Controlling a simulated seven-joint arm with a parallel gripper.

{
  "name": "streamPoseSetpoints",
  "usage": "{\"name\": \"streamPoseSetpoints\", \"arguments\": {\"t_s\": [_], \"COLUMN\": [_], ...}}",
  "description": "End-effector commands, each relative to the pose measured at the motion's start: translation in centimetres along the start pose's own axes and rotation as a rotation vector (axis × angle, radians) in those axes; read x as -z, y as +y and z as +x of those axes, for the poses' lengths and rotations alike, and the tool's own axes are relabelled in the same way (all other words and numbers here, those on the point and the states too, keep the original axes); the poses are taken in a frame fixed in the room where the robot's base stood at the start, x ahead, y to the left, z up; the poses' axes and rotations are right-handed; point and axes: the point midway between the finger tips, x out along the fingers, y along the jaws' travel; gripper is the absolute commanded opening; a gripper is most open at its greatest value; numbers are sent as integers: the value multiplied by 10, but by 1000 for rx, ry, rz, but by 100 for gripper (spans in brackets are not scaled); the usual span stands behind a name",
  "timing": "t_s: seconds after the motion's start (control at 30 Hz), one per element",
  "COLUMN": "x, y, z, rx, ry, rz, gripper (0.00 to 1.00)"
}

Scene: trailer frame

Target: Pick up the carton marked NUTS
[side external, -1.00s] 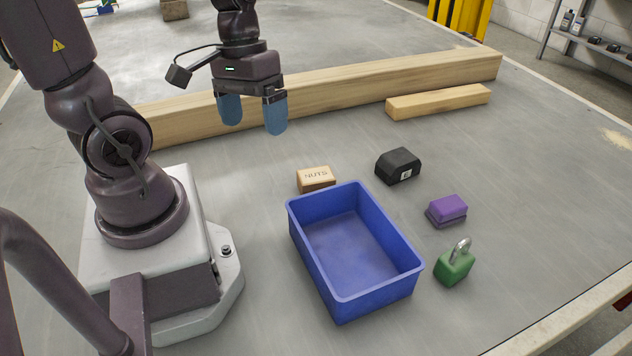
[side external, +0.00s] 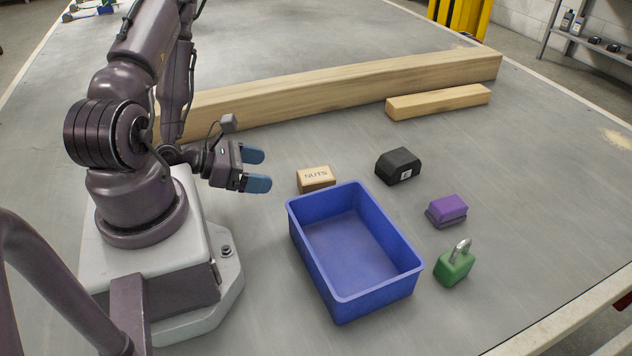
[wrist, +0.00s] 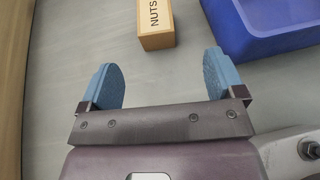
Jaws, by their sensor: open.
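The carton marked NUTS (side external: 316,179) is a small tan box lying on the grey table, just behind the blue bin's far left corner. In the wrist view the carton (wrist: 155,22) is ahead of the fingers, cut off by the top edge, with its lettering sideways. My gripper (side external: 256,170) is low, to the left of the carton, with its fingers pointing right toward it. In the wrist view my gripper (wrist: 162,80) has its two blue fingers wide apart, with only bare table between them. The fingers and the carton are apart.
The blue bin (side external: 296,232) stands close to the carton and is empty. A black block (side external: 398,166), a purple block (side external: 447,210) and a green padlock (side external: 454,267) lie to the right. A long timber beam (side external: 340,90) and a shorter one (side external: 438,101) lie behind.

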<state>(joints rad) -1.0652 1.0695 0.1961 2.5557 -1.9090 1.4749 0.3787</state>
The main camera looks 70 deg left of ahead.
Motion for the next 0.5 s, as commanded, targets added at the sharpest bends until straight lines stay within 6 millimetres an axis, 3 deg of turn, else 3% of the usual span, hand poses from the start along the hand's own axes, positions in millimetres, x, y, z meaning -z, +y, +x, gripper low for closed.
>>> {"name": "streamPoseSetpoints", "arguments": {"t_s": [0.13,0.5], "x": [-3,-3], "y": [4,4], "z": [13,73], "rx": [-18,-16], "ry": [-14,-12], "rz": [29,28], "gripper": [88,88]}}
